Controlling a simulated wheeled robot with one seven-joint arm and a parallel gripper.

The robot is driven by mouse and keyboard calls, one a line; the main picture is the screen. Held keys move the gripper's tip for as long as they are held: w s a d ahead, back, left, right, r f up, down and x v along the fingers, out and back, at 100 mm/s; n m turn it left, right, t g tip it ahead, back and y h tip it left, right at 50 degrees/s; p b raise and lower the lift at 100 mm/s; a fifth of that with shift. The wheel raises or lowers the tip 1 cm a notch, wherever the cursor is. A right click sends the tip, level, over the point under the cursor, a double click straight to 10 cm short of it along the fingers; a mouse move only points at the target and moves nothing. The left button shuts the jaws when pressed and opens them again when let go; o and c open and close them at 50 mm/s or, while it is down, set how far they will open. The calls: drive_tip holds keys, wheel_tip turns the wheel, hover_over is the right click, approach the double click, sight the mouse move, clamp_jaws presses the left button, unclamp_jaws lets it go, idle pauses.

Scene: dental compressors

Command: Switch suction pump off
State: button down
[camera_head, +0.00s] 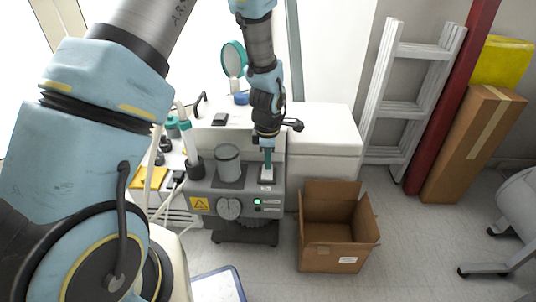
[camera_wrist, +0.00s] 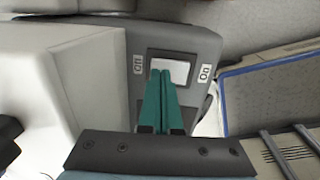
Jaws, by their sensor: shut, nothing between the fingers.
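The suction pump (camera_head: 229,206) is a grey box with a yellow warning label, dials and a small green light on its front. Its white rocker switch (camera_wrist: 172,71) sits in a dark recess on the top, between an "Off" label (camera_wrist: 138,64) on the left and an "On" label (camera_wrist: 205,73) on the right in the wrist view. My gripper (camera_wrist: 161,74) has its green fingers together, empty, with the tips at the switch, over its lower left part. I cannot tell whether they touch it. In the head view my gripper (camera_head: 268,165) points down at the pump's right top.
A grey cylinder (camera_head: 228,161) stands on the pump left of my gripper. An open cardboard box (camera_head: 333,255) is on the floor to the right. A white cabinet (camera_head: 325,130) stands behind. A white ladder (camera_head: 408,90) leans against the wall.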

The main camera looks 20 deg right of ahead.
drive_tip(key=shift+f, duration=0.3)
